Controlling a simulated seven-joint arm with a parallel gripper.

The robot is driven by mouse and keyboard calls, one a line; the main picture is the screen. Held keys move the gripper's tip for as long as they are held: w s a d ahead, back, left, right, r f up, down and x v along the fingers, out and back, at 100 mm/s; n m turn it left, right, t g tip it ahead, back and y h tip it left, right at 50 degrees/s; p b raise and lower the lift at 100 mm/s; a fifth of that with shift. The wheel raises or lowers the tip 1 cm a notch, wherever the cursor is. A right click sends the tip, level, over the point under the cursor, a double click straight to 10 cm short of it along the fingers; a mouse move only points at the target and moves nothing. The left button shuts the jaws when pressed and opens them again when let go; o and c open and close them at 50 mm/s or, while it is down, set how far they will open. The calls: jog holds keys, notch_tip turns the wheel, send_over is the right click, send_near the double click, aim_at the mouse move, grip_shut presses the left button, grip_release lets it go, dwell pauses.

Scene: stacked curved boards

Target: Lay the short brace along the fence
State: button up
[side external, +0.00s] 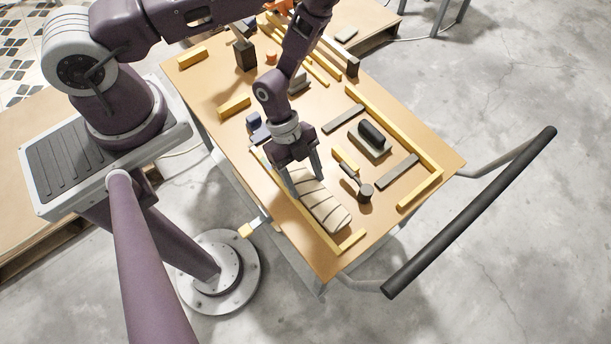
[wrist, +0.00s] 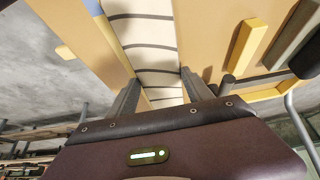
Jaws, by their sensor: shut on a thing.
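A long pale board with dark cross stripes (side external: 322,206) lies near the table's front left edge. It also shows in the wrist view (wrist: 146,35). My gripper (side external: 303,186) is over its near-arm end, with one finger on each side of it; the wrist view shows both fingers (wrist: 160,93) closed against its sides. A yellow strip like a fence (side external: 275,180) runs along the table edge beside the board, and shows left of it in the wrist view (wrist: 112,55). A short yellow bar (side external: 345,159) lies apart on the right. I cannot tell which piece is the short brace.
A dark rounded block on a grey base (side external: 371,138), grey bars (side external: 398,171) and a dark mallet-like tool (side external: 363,190) lie right of the board. Yellow strips (side external: 390,120) edge the far right. Blue pieces (side external: 257,127) sit behind my gripper. A black handrail (side external: 470,210) stands off the table.

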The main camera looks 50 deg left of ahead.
jog(key=shift+s, duration=0.1)
jog(key=shift+c, duration=0.7)
jog(key=shift+v, duration=2.75)
jog(key=o, duration=1.1)
jog(key=v, duration=0.7)
jog(key=shift+w+r, duration=0.1)
jog(key=shift+w, duration=0.1)
